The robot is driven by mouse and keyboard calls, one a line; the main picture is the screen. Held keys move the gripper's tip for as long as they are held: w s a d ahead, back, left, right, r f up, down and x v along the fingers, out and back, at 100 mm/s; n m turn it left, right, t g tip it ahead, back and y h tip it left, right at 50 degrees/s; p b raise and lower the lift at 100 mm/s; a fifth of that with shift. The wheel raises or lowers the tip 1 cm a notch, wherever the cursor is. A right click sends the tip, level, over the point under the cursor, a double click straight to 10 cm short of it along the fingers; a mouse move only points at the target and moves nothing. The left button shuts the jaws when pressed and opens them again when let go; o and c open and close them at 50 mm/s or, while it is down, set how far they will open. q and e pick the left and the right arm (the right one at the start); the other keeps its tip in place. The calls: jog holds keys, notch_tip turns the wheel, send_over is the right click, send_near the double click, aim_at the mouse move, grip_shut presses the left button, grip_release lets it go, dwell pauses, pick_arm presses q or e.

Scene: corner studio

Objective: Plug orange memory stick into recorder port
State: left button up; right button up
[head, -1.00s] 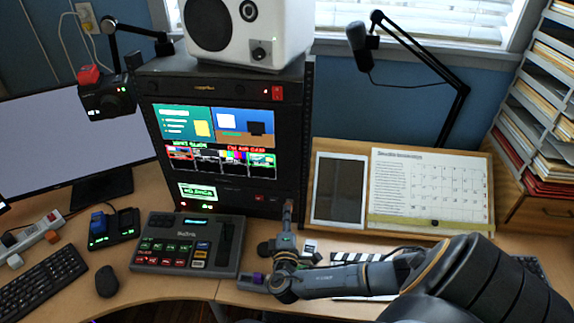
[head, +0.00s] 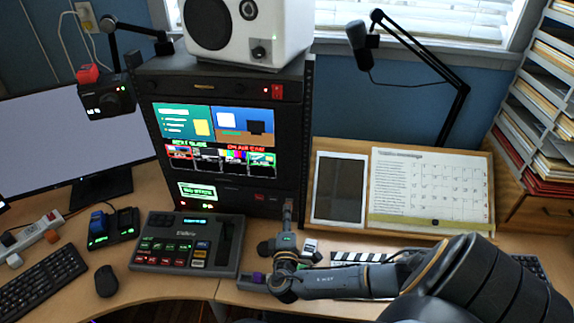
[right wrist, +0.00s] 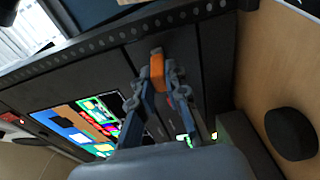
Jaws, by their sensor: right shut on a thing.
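My right gripper (head: 287,203) reaches up to the lower right front of the black rack (head: 307,110). In the right wrist view the gripper (right wrist: 158,78) is shut on the orange memory stick (right wrist: 157,65), whose orange body shows between the fingertips. The stick is close to the dark rack front; I cannot tell whether it touches it. The recorder panel (head: 232,196) appears to be the lowest rack unit, with small red lights. Its port cannot be made out. In the head view the stick is hidden by the fingers. My left gripper is not in view.
A switcher panel (head: 166,262) lies left of my right arm. A dark round object (right wrist: 291,133) sits at the right in the wrist view. A tablet (head: 339,189) and a calendar (head: 428,188) lean on a wooden board to the right. A white speaker (head: 283,40) stands on the rack.

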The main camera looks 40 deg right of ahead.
jog(key=shift+w+d, duration=0.35)
jog(key=shift+d, duration=0.05)
dwell(0.4)
jog(key=o, duration=0.8)
jog(key=shift+o, duration=0.2)
jog(key=v, duration=0.7)
jog(key=shift+a, duration=0.15)
jog(key=shift+s, duration=0.15)
